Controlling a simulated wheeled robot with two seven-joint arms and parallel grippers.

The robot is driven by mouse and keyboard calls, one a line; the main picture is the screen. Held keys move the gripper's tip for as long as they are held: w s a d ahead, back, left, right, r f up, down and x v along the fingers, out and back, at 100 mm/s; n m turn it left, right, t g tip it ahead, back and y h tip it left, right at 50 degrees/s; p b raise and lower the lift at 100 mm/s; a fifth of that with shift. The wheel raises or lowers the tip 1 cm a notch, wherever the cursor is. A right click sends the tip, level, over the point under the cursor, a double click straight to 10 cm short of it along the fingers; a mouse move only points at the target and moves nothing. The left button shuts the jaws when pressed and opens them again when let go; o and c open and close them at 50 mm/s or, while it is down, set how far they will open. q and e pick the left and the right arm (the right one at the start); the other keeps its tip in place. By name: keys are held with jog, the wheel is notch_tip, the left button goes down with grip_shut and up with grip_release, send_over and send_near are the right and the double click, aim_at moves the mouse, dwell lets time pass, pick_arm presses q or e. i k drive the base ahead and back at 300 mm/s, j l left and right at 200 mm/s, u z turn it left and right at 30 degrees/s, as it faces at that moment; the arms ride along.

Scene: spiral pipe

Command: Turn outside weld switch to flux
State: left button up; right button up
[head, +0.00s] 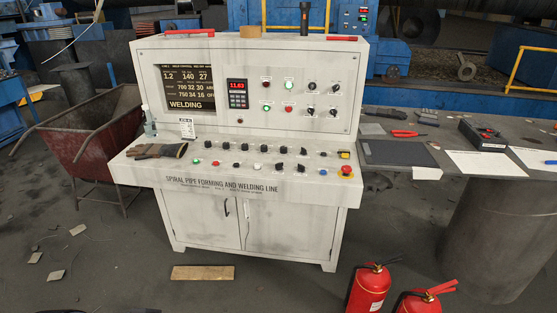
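A white control console (262,186) stands in the middle of the head view, marked as a spiral pipe forming and welding line. Its sloped desk carries a row of black rotary switches (282,150), with several coloured push buttons (257,166) in front of them. More black knobs (311,86) sit on the upright panel at the right. The labels are too small to read, so I cannot tell which one is the outside weld switch or where it points. The screen (187,88) reads WELDING. Neither of my grippers shows.
Gloves (157,151) lie on the desk's left end. A red emergency stop button (346,170) is at its right end. Two fire extinguishers (368,287) stand in front at the right. A wooden board (202,272) lies on the floor before the console. A red cart (97,140) stands at left.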

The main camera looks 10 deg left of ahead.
aim_at(301, 168)
jog(key=i+u, duration=0.35)
jog(key=i, duration=0.2)
jog(key=i+l+u, duration=0.15)
jog(key=i+u, duration=0.2)
jog(key=i, duration=0.2)
jog(key=i+l+u, duration=0.35)
jog(key=i, duration=0.15)
